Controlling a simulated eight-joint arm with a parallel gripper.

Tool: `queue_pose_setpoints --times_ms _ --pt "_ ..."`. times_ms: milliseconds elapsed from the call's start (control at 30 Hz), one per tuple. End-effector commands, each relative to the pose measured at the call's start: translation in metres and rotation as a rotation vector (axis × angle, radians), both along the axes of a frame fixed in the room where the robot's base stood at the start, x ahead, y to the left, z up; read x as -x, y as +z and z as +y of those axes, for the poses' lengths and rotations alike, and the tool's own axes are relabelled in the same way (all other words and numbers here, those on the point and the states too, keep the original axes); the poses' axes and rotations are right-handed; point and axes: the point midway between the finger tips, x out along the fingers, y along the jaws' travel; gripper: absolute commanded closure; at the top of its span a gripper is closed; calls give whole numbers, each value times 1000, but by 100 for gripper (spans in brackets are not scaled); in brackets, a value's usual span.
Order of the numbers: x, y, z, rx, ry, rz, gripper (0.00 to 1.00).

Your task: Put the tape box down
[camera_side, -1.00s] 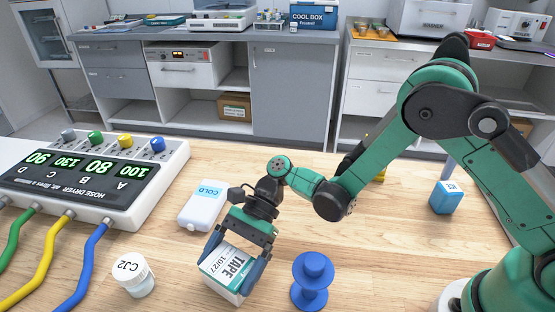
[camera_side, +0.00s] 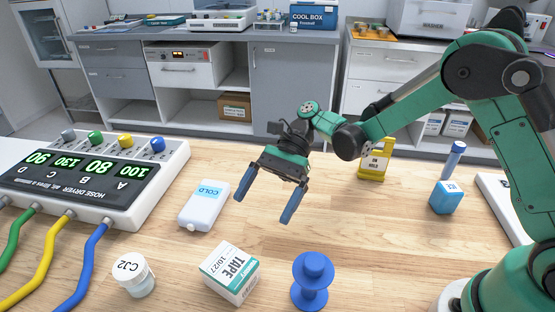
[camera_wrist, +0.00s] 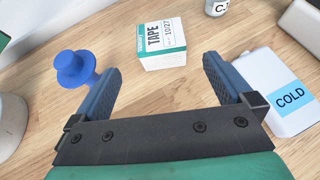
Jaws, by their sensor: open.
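The tape box (camera_side: 231,273), white with a green band and the words TAPE and 10/27, rests on the wooden table at the front middle. It also shows in the wrist view (camera_wrist: 162,44), ahead of my fingertips and apart from them. My gripper (camera_side: 262,206) is open and empty, raised above the table behind the box. In the wrist view its two blue fingers (camera_wrist: 160,75) stand wide apart with bare wood between them.
A blue spool-shaped object (camera_side: 312,280) stands right of the box, and a CJ2 jar (camera_side: 133,277) left of it. A white COLD pack (camera_side: 204,205) lies behind. The hose dryer (camera_side: 95,180) fills the left.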

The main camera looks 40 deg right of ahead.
Motion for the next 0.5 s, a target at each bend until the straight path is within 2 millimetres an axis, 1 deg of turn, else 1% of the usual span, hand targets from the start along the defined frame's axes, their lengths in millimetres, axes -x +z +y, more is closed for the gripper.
queue_pose_setpoints --times_ms 133,233,367,500 --pt "-2 9 -7 20 -5 -51 0" --pt "-1 20 -11 73 -8 -178 0" --pt "5 37 -25 201 25 -445 0" --pt "18 50 -50 381 132 -754 0"
